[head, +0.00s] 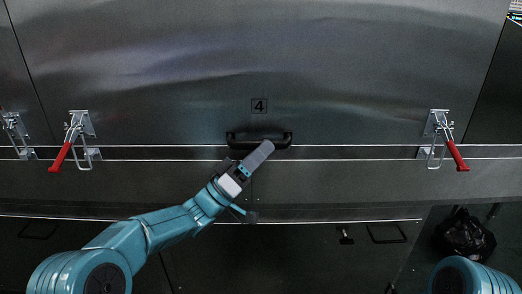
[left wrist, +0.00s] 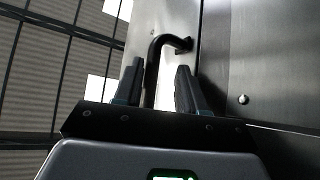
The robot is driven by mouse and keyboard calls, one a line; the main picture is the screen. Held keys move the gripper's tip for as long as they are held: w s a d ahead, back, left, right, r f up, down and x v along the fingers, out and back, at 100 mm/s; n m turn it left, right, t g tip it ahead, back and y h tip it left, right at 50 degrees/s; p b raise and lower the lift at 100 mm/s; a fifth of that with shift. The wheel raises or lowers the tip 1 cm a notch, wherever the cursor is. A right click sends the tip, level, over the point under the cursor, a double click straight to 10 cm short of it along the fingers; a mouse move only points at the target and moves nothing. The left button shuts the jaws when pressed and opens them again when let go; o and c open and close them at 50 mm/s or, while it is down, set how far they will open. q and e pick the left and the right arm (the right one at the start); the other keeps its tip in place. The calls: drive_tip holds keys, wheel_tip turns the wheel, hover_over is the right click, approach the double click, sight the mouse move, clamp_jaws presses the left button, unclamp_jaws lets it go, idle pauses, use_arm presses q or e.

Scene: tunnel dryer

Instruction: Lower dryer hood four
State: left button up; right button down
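Dryer hood four (head: 180,70) is a broad dark metal panel in the head view, with a "4" label (head: 259,105) at its lower middle. Its lower edge runs close along the lower body; I cannot tell whether they touch. A black bar handle (head: 240,141) sits below the label. My left gripper (head: 264,149) is at the handle's right half. In the left wrist view, the handle (left wrist: 152,72) stands between the two parted fingers of my left gripper (left wrist: 160,75), with a gap on the right finger's side. My right gripper is out of view.
Red-handled toggle latches stand at the hood's left (head: 72,143) and right (head: 446,140); their wire loops hang down. Lower doors with dark handles (head: 387,233) lie below. A black bag (head: 465,235) is at the lower right, near my right arm.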

use_arm(q)
drive_tip(key=shift+s+r, duration=0.1)
drive_tip(key=shift+r, duration=0.1)
drive_tip(key=p+v, duration=0.3)
drive_tip(key=v, duration=1.3)
drive_tip(key=shift+a, duration=0.25)
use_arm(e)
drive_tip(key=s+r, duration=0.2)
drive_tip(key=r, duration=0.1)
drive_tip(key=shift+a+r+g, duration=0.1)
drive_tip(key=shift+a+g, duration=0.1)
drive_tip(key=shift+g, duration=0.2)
use_arm(q)
drive_tip(key=shift+f, duration=0.1)
